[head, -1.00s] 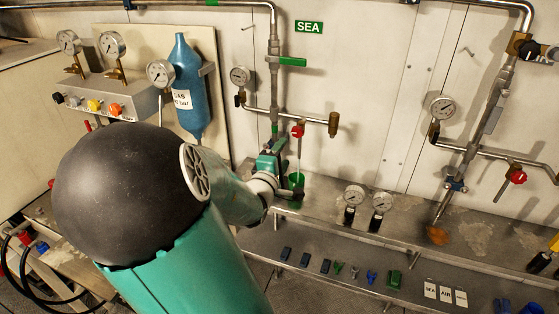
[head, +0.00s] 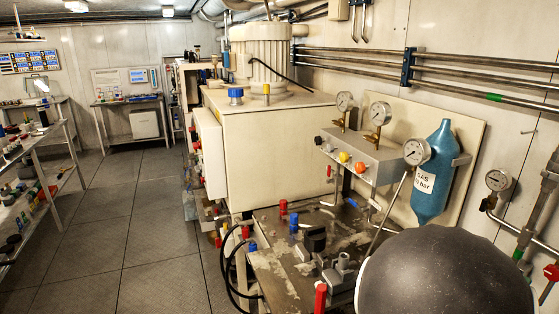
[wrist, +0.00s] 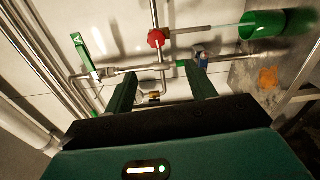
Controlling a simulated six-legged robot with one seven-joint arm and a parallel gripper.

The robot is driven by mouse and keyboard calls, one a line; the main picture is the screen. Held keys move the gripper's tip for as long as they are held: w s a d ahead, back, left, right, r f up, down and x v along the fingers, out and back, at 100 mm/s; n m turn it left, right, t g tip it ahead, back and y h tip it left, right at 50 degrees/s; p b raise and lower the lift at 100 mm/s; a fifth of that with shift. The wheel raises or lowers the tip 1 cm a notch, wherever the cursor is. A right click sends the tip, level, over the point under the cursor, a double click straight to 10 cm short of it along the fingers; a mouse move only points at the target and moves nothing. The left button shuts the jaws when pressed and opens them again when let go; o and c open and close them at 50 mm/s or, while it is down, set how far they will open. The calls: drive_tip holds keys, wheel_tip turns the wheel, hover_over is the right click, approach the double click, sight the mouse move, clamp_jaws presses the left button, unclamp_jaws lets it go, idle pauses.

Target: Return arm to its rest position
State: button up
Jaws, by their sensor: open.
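My gripper (wrist: 161,74) shows in the wrist view with its two dark green fingers spread apart and nothing between them. Beyond the fingers are wall pipes with a red valve handle (wrist: 157,38), a green-handled valve (wrist: 84,50) and a small blue part (wrist: 201,60). A green cup (wrist: 264,25) is at the upper right of that view, apart from the fingers. In the head view only the dark rounded part of my arm (head: 445,275) shows at the lower right; my gripper is outside that view.
A cream cabinet (head: 270,150) with a motor stands mid-room. A gauge panel (head: 358,158) and blue gas bottle (head: 432,175) are close to my arm. A cluttered bench (head: 270,270) lies in front. Open tiled floor (head: 140,215) is at left, beside shelves (head: 40,165).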

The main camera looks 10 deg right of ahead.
drive_tip(key=w+a+f+m+t+y, duration=0.1)
drive_tip(key=w+a+f+t+y, duration=0.3)
drive_tip(key=w+a+f+y, duration=0.3)
drive_tip(key=w+a+r+t+y, duration=0.1)
drive_tip(key=w+a+y, duration=0.25)
drive_tip(key=a, duration=0.45)
drive_tip(key=w+a+r+t+y, duration=0.2)
drive_tip(key=w+a+y, duration=0.1)
drive_tip(key=w+a, duration=0.3)
drive_tip(key=s+a+r+g+y, duration=0.1)
drive_tip(key=s+a+r+y, duration=0.15)
drive_tip(key=a, duration=0.45)
drive_tip(key=s+a+r+y, duration=0.2)
drive_tip(key=s+a+r, duration=0.1)
drive_tip(key=a, duration=0.5)
drive_tip(key=s+a+r+m+g, duration=0.2)
drive_tip(key=s+a, duration=0.3)
drive_tip(key=s, duration=0.4)
drive_tip(key=shift+s+a+r+g, duration=0.15)
drive_tip(key=shift+s+a+g, duration=0.25)
drive_tip(key=shift+g, duration=0.3)
drive_tip(key=c, duration=0.4)
drive_tip(key=shift+d, duration=0.1)
drive_tip(key=shift+c, duration=0.2)
